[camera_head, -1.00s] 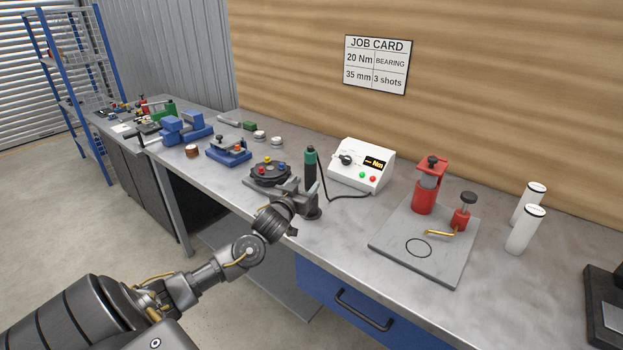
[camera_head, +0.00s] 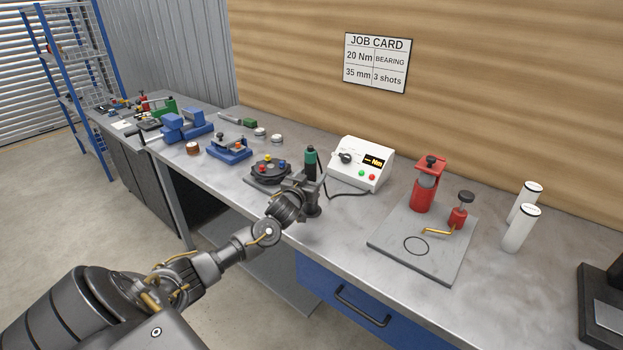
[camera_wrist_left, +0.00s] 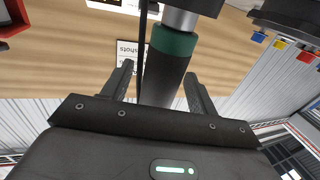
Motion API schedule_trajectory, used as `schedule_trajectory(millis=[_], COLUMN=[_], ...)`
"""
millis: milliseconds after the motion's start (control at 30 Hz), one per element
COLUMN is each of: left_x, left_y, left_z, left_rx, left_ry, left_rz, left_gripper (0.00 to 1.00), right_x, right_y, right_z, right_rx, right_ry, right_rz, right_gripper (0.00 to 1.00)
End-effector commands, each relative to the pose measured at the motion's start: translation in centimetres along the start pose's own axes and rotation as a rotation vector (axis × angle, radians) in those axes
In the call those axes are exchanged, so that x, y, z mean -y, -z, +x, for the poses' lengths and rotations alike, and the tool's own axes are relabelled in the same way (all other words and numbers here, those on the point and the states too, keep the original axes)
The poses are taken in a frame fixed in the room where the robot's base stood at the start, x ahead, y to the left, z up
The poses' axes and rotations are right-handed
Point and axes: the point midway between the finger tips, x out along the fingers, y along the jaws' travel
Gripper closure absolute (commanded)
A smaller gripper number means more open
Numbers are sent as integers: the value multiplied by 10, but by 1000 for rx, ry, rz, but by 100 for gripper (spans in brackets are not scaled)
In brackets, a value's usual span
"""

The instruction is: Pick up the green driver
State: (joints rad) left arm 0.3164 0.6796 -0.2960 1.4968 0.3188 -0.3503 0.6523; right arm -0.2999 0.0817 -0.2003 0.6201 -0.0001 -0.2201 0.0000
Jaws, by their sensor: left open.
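The green driver (camera_head: 310,158) stands upright on the bench, with a dark body and a green band near its top; its lower part is partly hidden by my gripper. My left gripper (camera_head: 304,186) is open at the driver, in front of its lower body. In the left wrist view the driver's green band (camera_wrist_left: 173,42) and dark body show beyond my gripper (camera_wrist_left: 158,88), between its two spread fingers. Gaps show on both sides of the body, and I see no grip on it. My right gripper is not in view.
A black round holder with coloured pieces (camera_head: 270,170) stands just left of the driver. A white control box (camera_head: 360,163) with a cable is to its right. A grey plate with a red press (camera_head: 425,186) lies further right. Bare bench lies between box and plate.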

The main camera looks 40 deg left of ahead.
Motion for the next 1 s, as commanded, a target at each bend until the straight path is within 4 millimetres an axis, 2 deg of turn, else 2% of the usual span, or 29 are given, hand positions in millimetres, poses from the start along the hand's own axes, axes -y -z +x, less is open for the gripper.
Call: schedule_trajectory(millis=[67, 433, 667, 767, 1000], left_x=[0, 0, 0, 1, 0], left_y=[0, 0, 3, 11, 55], left_z=[0, 0, 0, 1, 0], left_rx=[0, 0, -4, -7, -10], left_ry=[0, 0, 1, 1, 0], left_rz=[0, 0, -1, -2, -1], left_gripper=[46, 94, 94, 94, 94], right_x=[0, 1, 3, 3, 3], right_y=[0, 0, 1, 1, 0], right_z=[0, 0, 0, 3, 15], right_rx=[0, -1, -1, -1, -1], right_ry=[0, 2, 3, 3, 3], right_rz=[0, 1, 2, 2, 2], right_gripper=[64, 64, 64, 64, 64])
